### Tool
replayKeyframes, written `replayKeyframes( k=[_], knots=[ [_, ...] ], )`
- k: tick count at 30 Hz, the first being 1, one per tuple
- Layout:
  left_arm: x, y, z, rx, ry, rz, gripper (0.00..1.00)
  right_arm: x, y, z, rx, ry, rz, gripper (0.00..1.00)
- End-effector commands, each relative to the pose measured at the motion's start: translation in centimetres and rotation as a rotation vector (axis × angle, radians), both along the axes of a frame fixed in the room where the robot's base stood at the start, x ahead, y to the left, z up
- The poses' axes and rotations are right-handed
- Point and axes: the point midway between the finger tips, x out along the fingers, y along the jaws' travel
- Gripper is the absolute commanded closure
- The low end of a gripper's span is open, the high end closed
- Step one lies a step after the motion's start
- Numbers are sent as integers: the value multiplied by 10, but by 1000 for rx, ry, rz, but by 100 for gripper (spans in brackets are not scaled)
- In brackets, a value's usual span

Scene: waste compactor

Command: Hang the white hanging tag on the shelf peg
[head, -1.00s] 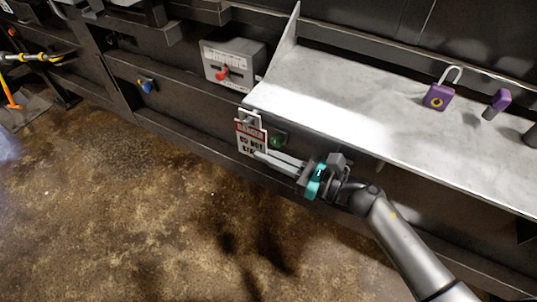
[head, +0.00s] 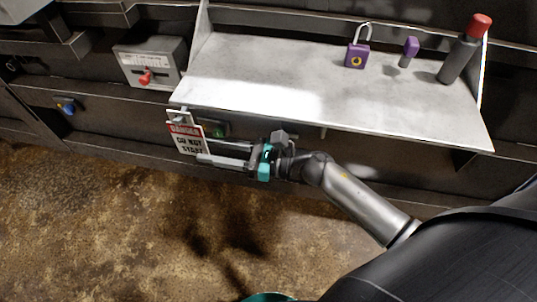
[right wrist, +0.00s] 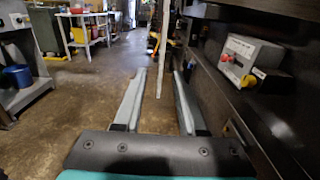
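The white hanging tag (head: 187,143), with a red "DANGER" band and black "DO NOT START" lettering, hangs upright at the left front corner of the shelf (head: 290,85). Its top overlaps the shelf edge, and I cannot make out a peg through it. A small peg (head: 323,133) shows under the shelf's front edge, further right. My right gripper (head: 201,150) is open, its two fingers apart and pointing left at the tag; the lower fingertip overlaps the tag's edge. In the right wrist view, a thin pale strip (right wrist: 165,40), probably the tag edge-on, stands just beyond the fingertips. My left gripper is not in view.
On the shelf stand a purple padlock (head: 356,54), a small purple-topped item (head: 410,50) and a red-capped dark cylinder (head: 463,52). A grey box with a red switch (head: 148,62) is left of the shelf. A green button (head: 219,130) is close behind the tag. The floor in front is clear.

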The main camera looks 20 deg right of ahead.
Motion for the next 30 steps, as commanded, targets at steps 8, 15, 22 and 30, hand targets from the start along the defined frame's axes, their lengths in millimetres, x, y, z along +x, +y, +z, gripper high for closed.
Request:
replayKeyframes(
  k=[8,15,22,30],
  knots=[
    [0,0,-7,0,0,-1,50,-33,-45,-2,-3,4,-1,60],
    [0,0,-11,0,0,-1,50,-63,-86,-2,-2,4,-1,60],
    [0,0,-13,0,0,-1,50,-81,-111,-1,-2,1,0,60],
    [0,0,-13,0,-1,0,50,-85,-117,0,-1,-1,0,60]
  ],
)
